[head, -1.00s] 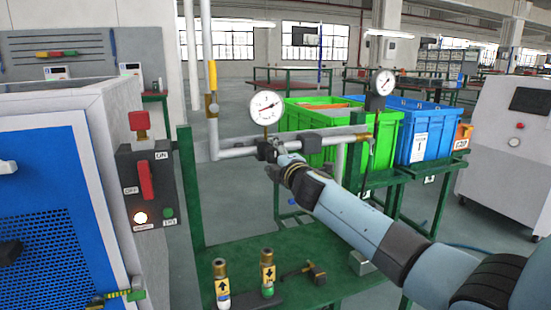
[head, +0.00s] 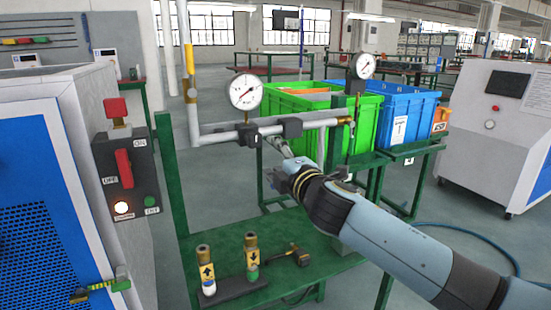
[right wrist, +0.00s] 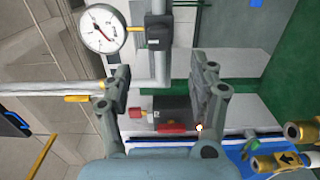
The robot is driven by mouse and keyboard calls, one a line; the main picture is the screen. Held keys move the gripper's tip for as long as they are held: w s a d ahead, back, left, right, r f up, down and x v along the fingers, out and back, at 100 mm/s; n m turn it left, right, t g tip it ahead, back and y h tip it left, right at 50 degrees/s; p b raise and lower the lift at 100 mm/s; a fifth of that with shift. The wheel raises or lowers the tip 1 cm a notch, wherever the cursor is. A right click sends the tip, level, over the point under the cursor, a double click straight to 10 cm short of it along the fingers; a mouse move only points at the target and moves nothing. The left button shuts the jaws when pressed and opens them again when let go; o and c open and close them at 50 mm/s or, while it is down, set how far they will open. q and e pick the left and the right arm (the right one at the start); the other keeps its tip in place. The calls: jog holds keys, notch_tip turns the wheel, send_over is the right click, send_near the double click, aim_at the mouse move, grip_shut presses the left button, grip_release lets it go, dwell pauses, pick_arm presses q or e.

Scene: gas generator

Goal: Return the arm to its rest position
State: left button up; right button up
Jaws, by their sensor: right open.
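My right arm reaches in from the lower right in the head view, and its gripper (head: 276,148) is just below the grey pipe (head: 222,136) beside the round pressure gauge (head: 246,92). In the right wrist view the right gripper's two fingers (right wrist: 165,88) stand wide apart with nothing between them. The gauge (right wrist: 102,28) and pipe (right wrist: 50,87) lie beyond the fingers there. I cannot tell from these views whether any finger touches the pipe. My left gripper is in neither view.
A control box with a red switch (head: 124,169) and a lit lamp stands at left on the blue-fronted machine (head: 40,190). Two labelled cylinders (head: 206,270) (head: 252,257) stand on the green bench (head: 300,236). Green (head: 365,125) and blue bins (head: 412,115) stand behind the arm.

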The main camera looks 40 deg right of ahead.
dwell(0.3)
jog(key=s+a+f+m+g, duration=0.1)
jog(key=s+f+m+g, duration=0.15)
jog(key=s+f, duration=0.75)
jog(key=s+f+m+g+y, duration=0.1)
jog(key=s+f+g, duration=0.3)
jog(key=f, duration=1.1)
jog(key=s+a+f+m+g, duration=0.1)
jog(key=s+f+m+g, duration=0.15)
jog(key=s+f, duration=0.7)
jog(key=s+a+f+m+g, duration=0.2)
jog(key=s+f, duration=0.4)
jog(key=s, duration=0.4)
jog(key=s+a+f+m+g+y, duration=0.1)
jog(key=s+a+f+m+g, duration=0.1)
jog(key=s+f, duration=0.5)
jog(key=s+a+f+m+g+y, duration=0.1)
jog(key=s+f+m, duration=0.4)
jog(key=s, duration=0.8)
jog(key=a+f+g, duration=0.1)
jog(key=g, duration=0.1)
jog(key=shift+f+g, duration=0.3)
jog(key=shift+g, duration=0.1)
